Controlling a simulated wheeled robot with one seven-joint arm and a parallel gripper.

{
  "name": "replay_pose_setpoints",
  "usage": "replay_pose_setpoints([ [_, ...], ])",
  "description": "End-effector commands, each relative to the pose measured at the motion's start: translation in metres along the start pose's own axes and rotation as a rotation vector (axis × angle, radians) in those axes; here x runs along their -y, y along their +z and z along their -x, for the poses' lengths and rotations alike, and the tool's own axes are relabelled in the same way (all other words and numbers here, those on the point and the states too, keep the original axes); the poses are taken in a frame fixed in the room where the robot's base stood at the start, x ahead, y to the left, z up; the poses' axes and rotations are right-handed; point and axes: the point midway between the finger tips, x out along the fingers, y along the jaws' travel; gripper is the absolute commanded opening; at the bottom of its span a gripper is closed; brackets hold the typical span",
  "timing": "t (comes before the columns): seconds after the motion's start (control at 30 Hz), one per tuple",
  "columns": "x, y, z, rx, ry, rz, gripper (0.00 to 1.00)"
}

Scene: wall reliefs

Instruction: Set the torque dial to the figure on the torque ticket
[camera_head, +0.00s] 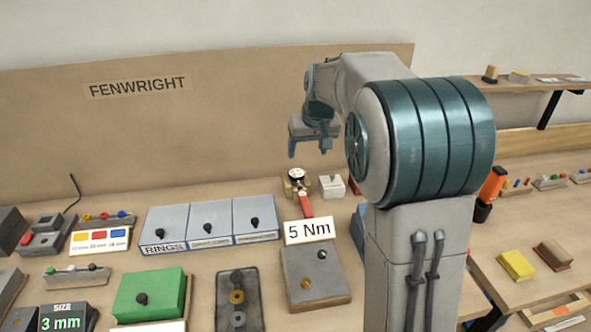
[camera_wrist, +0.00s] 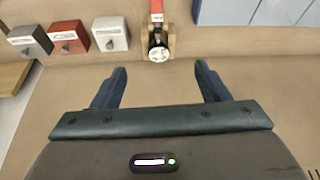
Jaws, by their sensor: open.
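The torque dial (camera_head: 297,175) is a small round white-faced dial on a red-handled tool lying in a brown cradle on the bench. In the wrist view the dial (camera_wrist: 158,54) lies just beyond the gap between my fingertips, near the picture's middle; its marks are too small to read. The torque ticket (camera_head: 308,231) is a white card reading "5 Nm", in front of the red handle. My gripper (camera_head: 308,149) is open and empty, raised above the bench behind the dial. Its two fingers also show in the wrist view (camera_wrist: 160,72), apart from the dial.
A white box with a knob (camera_head: 331,186) stands right of the dial. The wrist view shows a red box (camera_wrist: 68,36) and a grey box (camera_wrist: 29,39) beside it. Blue-grey bins (camera_head: 210,222) stand left. A backboard (camera_head: 200,130) rises behind the bench.

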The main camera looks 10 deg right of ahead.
Motion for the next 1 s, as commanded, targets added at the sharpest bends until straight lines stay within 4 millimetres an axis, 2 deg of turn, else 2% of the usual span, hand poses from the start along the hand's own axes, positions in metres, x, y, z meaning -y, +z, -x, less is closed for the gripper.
replay_pose_setpoints([
  [0.03, -0.001, -0.013, -0.014, -0.002, 0.005, 0.008, 0.69],
  [0.1, -0.003, -0.027, -0.026, -0.008, 0.010, 0.016, 0.69],
  [0.3, -0.005, -0.049, -0.046, -0.018, 0.018, 0.034, 0.69],
  [0.47, -0.005, -0.053, -0.057, -0.020, 0.020, 0.036, 0.69],
  [0.57, -0.005, -0.053, -0.071, -0.017, 0.020, 0.036, 0.69],
  [1.0, -0.007, -0.055, -0.159, -0.017, 0.019, 0.036, 0.69],
])
